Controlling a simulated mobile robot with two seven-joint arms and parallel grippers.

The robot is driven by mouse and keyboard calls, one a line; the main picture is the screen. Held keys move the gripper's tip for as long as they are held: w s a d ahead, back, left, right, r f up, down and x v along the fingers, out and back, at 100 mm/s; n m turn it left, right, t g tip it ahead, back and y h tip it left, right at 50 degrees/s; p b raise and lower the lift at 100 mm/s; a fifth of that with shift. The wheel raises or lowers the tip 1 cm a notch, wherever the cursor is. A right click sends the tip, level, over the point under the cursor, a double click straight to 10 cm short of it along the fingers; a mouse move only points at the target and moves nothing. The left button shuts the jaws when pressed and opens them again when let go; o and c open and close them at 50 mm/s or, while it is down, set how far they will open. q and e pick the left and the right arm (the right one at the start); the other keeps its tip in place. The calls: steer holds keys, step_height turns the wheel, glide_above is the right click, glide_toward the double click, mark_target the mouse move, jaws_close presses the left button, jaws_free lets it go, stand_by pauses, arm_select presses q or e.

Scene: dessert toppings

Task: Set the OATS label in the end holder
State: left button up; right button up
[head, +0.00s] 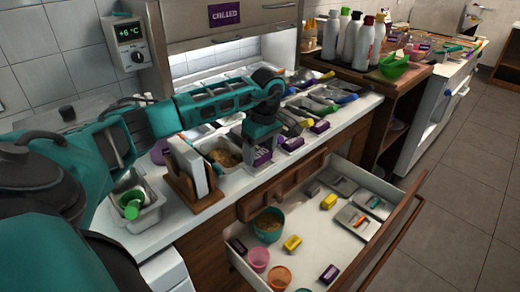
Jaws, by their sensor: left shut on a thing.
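My left gripper (261,146) reaches over the counter from the left. It is shut on a small purple label (262,157) with pale lettering too small to read; I take it to be the OATS label. The label is low, near the counter's front edge, just right of a metal pan of tan, grainy topping (222,157). Whether it touches a holder is hidden by the gripper. Other purple labels stand along the front edge to the right, one nearby (292,144) and one farther (319,126). I cannot make out the end holder clearly. My right gripper is out of view.
A wooden stand with white boards (187,169) stands left of the pan. An open drawer (330,228) below the counter holds cups, yellow and purple blocks and metal trays. White squeeze bottles (350,38) stand at the back right. A metal pan with a green scoop (132,205) is at left.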

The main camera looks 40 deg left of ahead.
arm_select(q)
steer(key=shift+f+b, duration=0.5)
steer(key=shift+f, duration=0.55)
stand_by(1.2)
steer(key=shift+r, duration=0.1)
stand_by(0.3)
steer(key=o, duration=1.1)
steer(key=shift+r+p, duration=2.15)
steer(key=shift+r, duration=0.5)
steer(key=shift+r+p, duration=0.4)
steer(key=shift+r, duration=0.9)
